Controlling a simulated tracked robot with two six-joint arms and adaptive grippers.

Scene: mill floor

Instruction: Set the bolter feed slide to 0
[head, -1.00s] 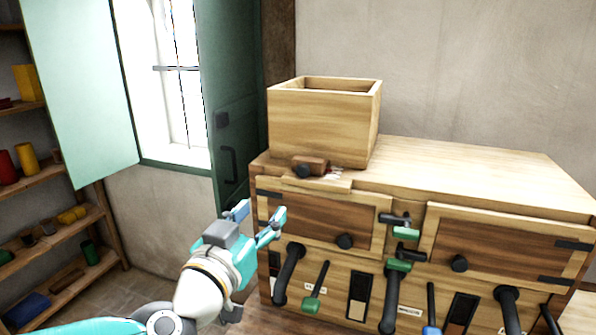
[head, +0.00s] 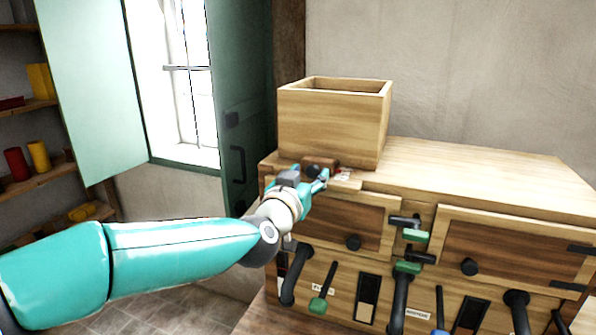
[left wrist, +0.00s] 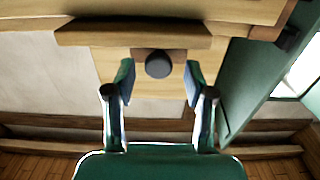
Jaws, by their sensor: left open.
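The bolter feed slide appears to be the small brown block (head: 318,161) with a dark round knob, at the foot of the open wooden box (head: 330,120) on the bolter cabinet. My left gripper (head: 316,181) is open just in front of it and partly covers the block and knob in the head view. In the left wrist view the dark knob (left wrist: 158,65) shows between the two open fingertips (left wrist: 159,75), with a gap on either side. The pale marks (head: 345,174) beside the slide are too small to read. My right gripper is not in view.
The cabinet front (head: 340,262) below carries two brown doors, several black pipes and green and blue handles. A green shutter (head: 242,95) stands close left of the cabinet. The cabinet top (head: 470,170) right of the box is clear.

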